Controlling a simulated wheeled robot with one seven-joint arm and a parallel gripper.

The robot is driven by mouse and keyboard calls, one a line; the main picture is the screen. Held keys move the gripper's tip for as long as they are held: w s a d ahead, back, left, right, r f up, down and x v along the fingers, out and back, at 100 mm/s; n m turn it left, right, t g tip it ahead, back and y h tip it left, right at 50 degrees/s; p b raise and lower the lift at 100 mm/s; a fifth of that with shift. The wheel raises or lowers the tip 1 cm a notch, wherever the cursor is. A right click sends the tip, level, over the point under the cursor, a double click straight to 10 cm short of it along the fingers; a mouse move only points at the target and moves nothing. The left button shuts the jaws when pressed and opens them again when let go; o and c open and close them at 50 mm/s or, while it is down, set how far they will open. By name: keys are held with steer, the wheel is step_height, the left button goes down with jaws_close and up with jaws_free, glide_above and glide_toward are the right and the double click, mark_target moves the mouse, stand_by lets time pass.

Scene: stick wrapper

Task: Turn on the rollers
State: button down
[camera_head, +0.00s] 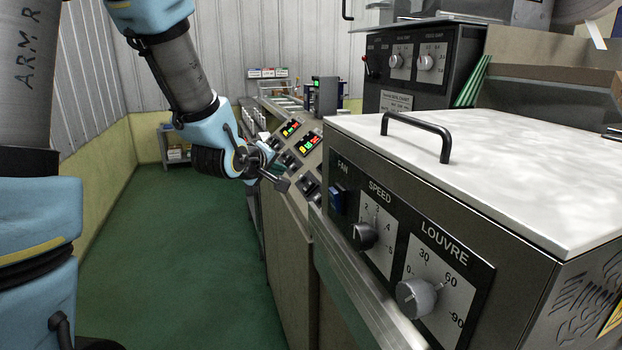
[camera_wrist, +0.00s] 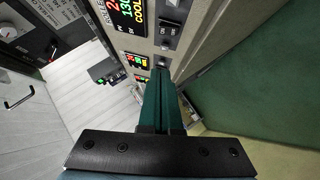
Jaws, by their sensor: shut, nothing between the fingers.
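My gripper (camera_head: 278,181) is at the end of my blue and grey arm, in front of the sloped control panel in the middle of the head view. Its fingers are together with nothing between them. In the wrist view the closed green fingers (camera_wrist: 163,108) point at the panel near the switches. The panel carries lit red, yellow and green displays (camera_head: 308,143), which also show in the wrist view (camera_wrist: 128,15). A dark rocker switch (camera_wrist: 168,28) sits beside the large display in the wrist view. I cannot read which switch is for the rollers, nor tell whether the fingertips touch anything.
The near machine has a fan switch (camera_head: 338,201), a speed knob (camera_head: 364,236), a louvre knob (camera_head: 416,297) and a lid handle (camera_head: 418,132). A control box (camera_head: 415,66) stands behind it. The green floor (camera_head: 170,260) left of the machines is clear.

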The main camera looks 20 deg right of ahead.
mark_target(309, 187)
steer(key=p+x, duration=0.1)
steer(key=x, duration=0.3)
steer(key=s+p+x, duration=0.1)
steer(key=x, duration=0.2)
steer(key=d+p+x, duration=0.1)
steer(key=p+x, duration=0.1)
steer(key=x, duration=0.2)
steer(key=shift+d+f, duration=0.2)
steer(key=shift+f, duration=0.3)
steer(key=shift+d+f, duration=0.5)
steer(key=shift+f, duration=0.05)
